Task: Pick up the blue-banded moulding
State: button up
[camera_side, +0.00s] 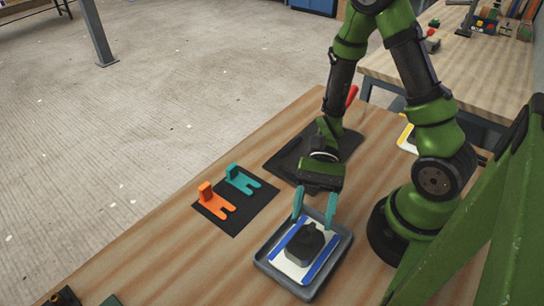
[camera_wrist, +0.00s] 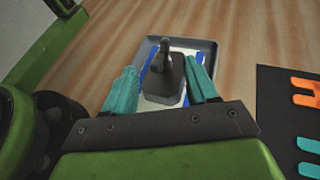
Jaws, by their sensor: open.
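The blue-banded moulding (camera_side: 287,262) is a pale flat piece with a blue band along each of two sides. It lies in a shallow grey tray (camera_side: 263,264) on the wooden table. A dark block with a raised knob (camera_side: 305,242) sits on its middle. My gripper (camera_side: 314,222) has teal fingers, spread apart and empty, above the far end of the tray. In the wrist view, the fingers (camera_wrist: 162,82) show on either side of the dark block, and a blue band (camera_wrist: 150,60) shows beyond the left finger. The fingers hide parts of the moulding there.
A black mat (camera_side: 236,230) left of the tray carries an orange part (camera_side: 214,204) and a teal part (camera_side: 241,181). A dark mat or tray (camera_side: 285,160) lies behind my gripper. A yellow-edged piece (camera_side: 406,138) lies behind my arm. Bare table lies in front of the black mat.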

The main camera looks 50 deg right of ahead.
aim_at(308, 232)
jog(key=x, duration=0.4)
jog(key=shift+a+r, duration=0.1)
jog(key=shift+a, duration=0.15)
jog(key=shift+c, duration=0.5)
grip_shut()
